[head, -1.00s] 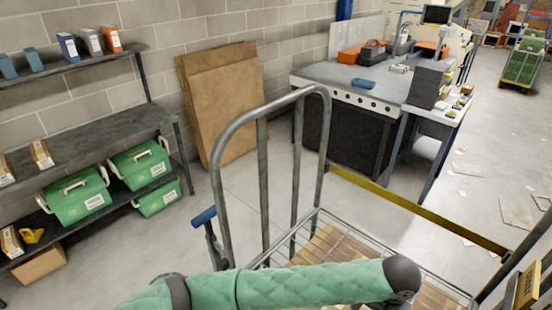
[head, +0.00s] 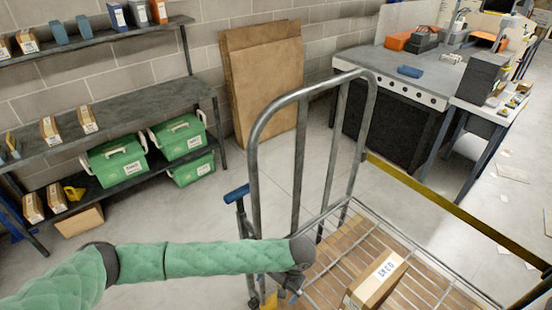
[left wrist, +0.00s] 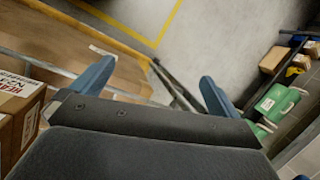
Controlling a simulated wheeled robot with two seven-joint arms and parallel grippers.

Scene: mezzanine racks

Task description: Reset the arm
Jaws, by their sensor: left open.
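My left arm, in a green sleeve, comes in from the left in the head view. Its gripper (head: 288,288) is partly seen beside the near left part of the wire cart (head: 328,212). In the left wrist view the two blue fingers of this gripper (left wrist: 155,88) stand wide apart with nothing between them. A cardboard box with a white label (head: 378,281) sits on the cart floor, to the right of the gripper. A labelled box also shows at the left edge of the left wrist view (left wrist: 18,112). My right gripper is not in view.
The cart's tall tube handle (head: 262,130) rises beyond my left arm. A dark shelf rack (head: 115,120) at the left holds green cases (head: 117,163) and small boxes. A grey workbench (head: 400,78) stands at the back right. Bare floor lies between rack and cart.

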